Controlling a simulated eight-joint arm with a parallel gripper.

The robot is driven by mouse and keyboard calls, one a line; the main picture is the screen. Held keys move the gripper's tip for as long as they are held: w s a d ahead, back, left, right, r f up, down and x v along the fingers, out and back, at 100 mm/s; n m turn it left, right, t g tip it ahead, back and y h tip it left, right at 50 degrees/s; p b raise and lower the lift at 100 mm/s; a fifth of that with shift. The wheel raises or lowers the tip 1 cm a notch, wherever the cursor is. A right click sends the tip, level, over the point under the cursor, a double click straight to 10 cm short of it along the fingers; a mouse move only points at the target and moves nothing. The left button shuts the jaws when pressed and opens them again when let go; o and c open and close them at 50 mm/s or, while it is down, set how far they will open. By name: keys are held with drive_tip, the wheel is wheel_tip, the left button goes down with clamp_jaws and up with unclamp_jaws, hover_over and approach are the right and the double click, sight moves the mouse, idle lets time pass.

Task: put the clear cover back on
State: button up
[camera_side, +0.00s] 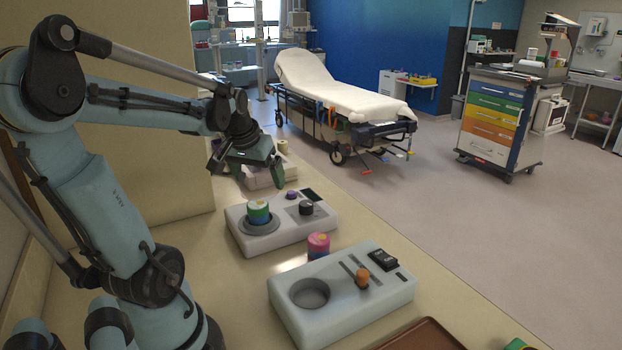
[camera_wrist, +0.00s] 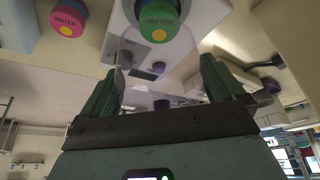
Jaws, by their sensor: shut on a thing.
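My gripper (camera_side: 246,168) hangs over the far part of the counter, behind the middle white box. In the wrist view my gripper (camera_wrist: 162,84) has its green fingers spread wide, with the see-through clear cover (camera_wrist: 183,52) held between them. The cover is faint, and I cannot make it out in the side view. The middle box (camera_side: 285,231) carries a green and blue cap (camera_side: 258,211) in a grey ring. The cover appears apart from this box.
A pink and purple cap (camera_side: 318,243) stands on the counter between the middle box and a front box (camera_side: 345,314). The front box has an empty round recess (camera_side: 310,293) and an orange knob (camera_side: 362,278). Another white box (camera_side: 266,177) stands behind. A brown tray (camera_side: 425,335) lies in front.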

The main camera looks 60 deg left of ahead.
sight(258, 203)
drive_tip(key=shift+s+a+f, duration=0.1)
drive_tip(key=shift+s+f, duration=0.05)
drive_tip(key=shift+s, duration=0.25)
drive_tip(key=shift+f, duration=3.05)
drive_tip(key=shift+f, duration=0.2)
drive_tip(key=o, duration=0.7)
drive_tip(key=shift+r, duration=0.15)
drive_tip(key=shift+r, duration=3.35)
